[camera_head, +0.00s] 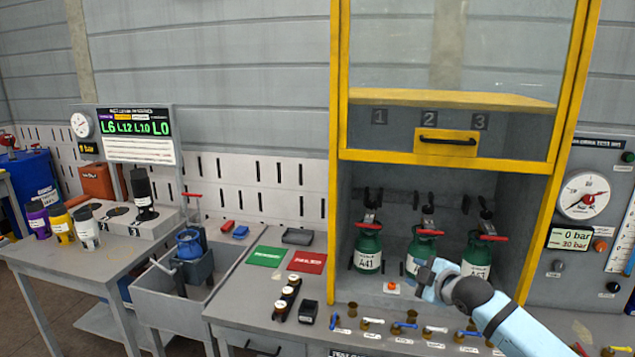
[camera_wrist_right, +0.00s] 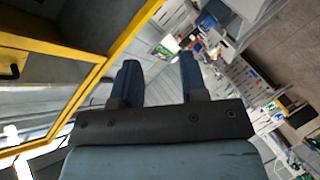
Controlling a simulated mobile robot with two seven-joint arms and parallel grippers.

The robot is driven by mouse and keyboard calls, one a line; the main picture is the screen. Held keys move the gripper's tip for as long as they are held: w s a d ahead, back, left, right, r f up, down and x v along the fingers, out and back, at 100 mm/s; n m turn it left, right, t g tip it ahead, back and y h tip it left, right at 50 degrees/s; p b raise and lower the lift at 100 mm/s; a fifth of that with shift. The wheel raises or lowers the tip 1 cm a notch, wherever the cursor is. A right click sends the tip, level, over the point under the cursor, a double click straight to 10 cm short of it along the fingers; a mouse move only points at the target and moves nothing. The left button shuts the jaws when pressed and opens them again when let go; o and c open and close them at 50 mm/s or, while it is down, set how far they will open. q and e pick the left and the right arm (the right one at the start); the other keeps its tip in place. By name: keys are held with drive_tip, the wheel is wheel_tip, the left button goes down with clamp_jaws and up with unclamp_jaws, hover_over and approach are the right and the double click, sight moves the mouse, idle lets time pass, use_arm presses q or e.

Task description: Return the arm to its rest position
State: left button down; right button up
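My right arm (camera_head: 515,325) is light blue and reaches in from the lower right in the head view. Its gripper (camera_head: 426,274) is in front of the yellow-framed cabinet and overlaps the middle green cylinder in the picture. In the right wrist view the gripper (camera_wrist_right: 157,75) has its two dark fingers apart, with nothing between them. My left arm and gripper are not in view.
Three green cylinders (camera_head: 368,253) with red handles stand in the cabinet (camera_head: 338,170). A row of small valves (camera_head: 372,321) lines the bench front below. A gauge panel (camera_head: 575,210) stands to the right. A sink (camera_head: 165,287) is at left.

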drive_tip(key=s+a+f+m, duration=0.3)
drive_tip(key=s+a+f, duration=0.2)
drive_tip(key=s+f, duration=0.7)
drive_tip(key=s+f+m, duration=0.3)
drive_tip(key=s+f, duration=0.2)
drive_tip(key=s, duration=0.5)
drive_tip(key=s+f+m+g+h, duration=0.1)
drive_tip(key=s+f+m, duration=0.2)
drive_tip(key=s, duration=0.7)
drive_tip(key=s+f+m+g+h+p, duration=0.1)
drive_tip(key=s+f+m, duration=0.3)
drive_tip(key=s+f, duration=0.3)
drive_tip(key=s, duration=0.4)
drive_tip(key=shift+d, duration=0.35)
